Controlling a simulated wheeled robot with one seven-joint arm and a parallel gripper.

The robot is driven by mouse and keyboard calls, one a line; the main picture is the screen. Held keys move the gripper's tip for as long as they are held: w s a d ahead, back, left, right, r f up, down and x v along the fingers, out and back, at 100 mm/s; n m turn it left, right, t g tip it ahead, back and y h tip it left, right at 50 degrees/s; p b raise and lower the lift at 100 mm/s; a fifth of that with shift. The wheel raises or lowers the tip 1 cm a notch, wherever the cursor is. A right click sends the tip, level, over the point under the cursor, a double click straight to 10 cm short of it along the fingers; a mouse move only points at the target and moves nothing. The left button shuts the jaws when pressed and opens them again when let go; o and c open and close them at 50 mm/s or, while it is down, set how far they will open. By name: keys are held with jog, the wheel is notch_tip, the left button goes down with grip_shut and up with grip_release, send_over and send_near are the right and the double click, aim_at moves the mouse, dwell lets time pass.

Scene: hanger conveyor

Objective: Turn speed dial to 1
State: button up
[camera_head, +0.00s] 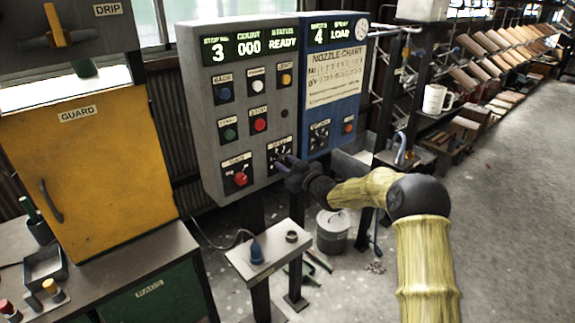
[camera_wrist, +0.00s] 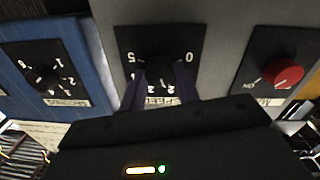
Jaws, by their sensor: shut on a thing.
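The speed dial (camera_head: 281,150) is a black square plate with a dark knob, low on the right of the grey control panel. In the wrist view the dial (camera_wrist: 158,62) appears upside down, with 5 at the left, 0 at the right and other numbers partly hidden below. My gripper (camera_wrist: 160,84) has a finger on each side of the knob and is shut on it. In the head view my gripper (camera_head: 287,167) reaches the dial from the lower right.
A red rotary switch (camera_head: 238,175) sits left of the dial, with push buttons above. A blue panel (camera_head: 330,85) with another black dial (camera_head: 319,134) adjoins at the right. A small stand (camera_head: 268,252) stands below.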

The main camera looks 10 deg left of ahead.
jog(key=shift+f+b, duration=0.15)
jog(key=shift+b, duration=0.25)
jog(key=n+b, duration=0.4)
jog(key=b, duration=0.2)
jog(key=shift+f, duration=0.2)
jog(key=n+b, duration=0.3)
jog(key=shift+b, duration=0.4)
jog(key=shift+r+n+b, duration=0.2)
jog(key=shift+n+b, duration=0.5)
jog(key=shift+n, duration=0.3)
jog(key=o, duration=1)
jog(key=shift+c, duration=0.2)
jog(key=shift+r, duration=0.1)
jog(key=shift+d, duration=0.1)
